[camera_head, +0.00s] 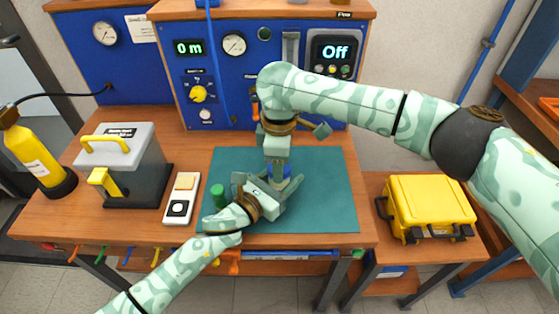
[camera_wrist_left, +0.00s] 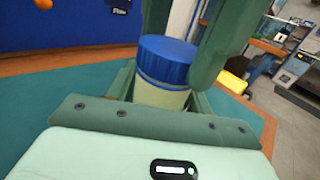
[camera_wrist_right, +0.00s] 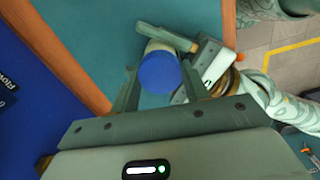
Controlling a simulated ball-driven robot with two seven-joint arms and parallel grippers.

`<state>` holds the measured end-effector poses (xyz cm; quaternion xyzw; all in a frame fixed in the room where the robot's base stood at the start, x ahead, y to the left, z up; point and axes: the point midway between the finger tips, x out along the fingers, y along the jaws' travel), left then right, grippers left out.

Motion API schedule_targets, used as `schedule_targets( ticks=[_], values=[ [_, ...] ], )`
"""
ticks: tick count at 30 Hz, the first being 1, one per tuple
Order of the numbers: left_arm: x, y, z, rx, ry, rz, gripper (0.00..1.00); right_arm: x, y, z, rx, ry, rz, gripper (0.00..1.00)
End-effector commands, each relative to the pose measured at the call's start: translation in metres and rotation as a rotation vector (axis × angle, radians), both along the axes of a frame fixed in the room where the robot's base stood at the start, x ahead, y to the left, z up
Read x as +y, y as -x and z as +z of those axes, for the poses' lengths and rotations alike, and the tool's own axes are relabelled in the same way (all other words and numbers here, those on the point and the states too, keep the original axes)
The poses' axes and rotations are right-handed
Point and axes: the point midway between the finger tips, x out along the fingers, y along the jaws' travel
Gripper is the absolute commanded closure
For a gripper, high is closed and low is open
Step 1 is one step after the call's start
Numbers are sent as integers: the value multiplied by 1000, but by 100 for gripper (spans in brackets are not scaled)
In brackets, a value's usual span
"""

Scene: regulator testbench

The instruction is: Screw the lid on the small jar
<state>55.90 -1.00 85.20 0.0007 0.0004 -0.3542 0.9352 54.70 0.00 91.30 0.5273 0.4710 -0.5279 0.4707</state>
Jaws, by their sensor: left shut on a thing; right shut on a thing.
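The small jar has a cream body (camera_wrist_left: 160,97) and a blue lid (camera_wrist_left: 165,62) that sits on its top in the left wrist view. A thin line of body shows at the lid's lower edge. My left gripper (camera_head: 279,190) is shut on the jar body above the teal mat (camera_head: 325,190). My right gripper (camera_head: 280,168) points down from above, its fingers on either side of the lid and shut on it. The lid (camera_wrist_right: 158,72) also shows between the fingers in the right wrist view. In the head view the grippers hide most of the jar.
A green cylinder (camera_head: 218,194) stands at the mat's left edge. Left of it are a small white device (camera_head: 180,205) and a grey-lidded box (camera_head: 120,160). The blue test panel (camera_head: 215,100) rises behind. A yellow case (camera_head: 430,205) stands right. The mat's right part is clear.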

Motion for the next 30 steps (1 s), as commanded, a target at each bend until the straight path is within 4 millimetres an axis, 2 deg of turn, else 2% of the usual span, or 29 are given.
schedule_targets(
  ticks=[3,8,9,11,22,26,30],
  values=[
    [-1,1,-1,1,-2,-2,100,1,0,0,-1,-2,-249,82],
    [-1,1,-1,1,-2,-2,100,1,0,0,-1,-2,-266,82],
    [-1,1,-1,1,-2,-2,100,1,0,0,-2,-2,-265,46],
    [-1,1,-1,1,-2,-2,100,1,0,0,-1,-2,-265,30],
    [-1,1,-1,2,-1,-2,100,0,-1,5,-2,-2,-263,29],
    [-1,1,-1,1,-1,-1,100,1,-1,23,-3,-2,-263,29],
    [0,1,-1,1,-1,-1,100,0,-1,53,-4,-1,-263,29]
  ],
)
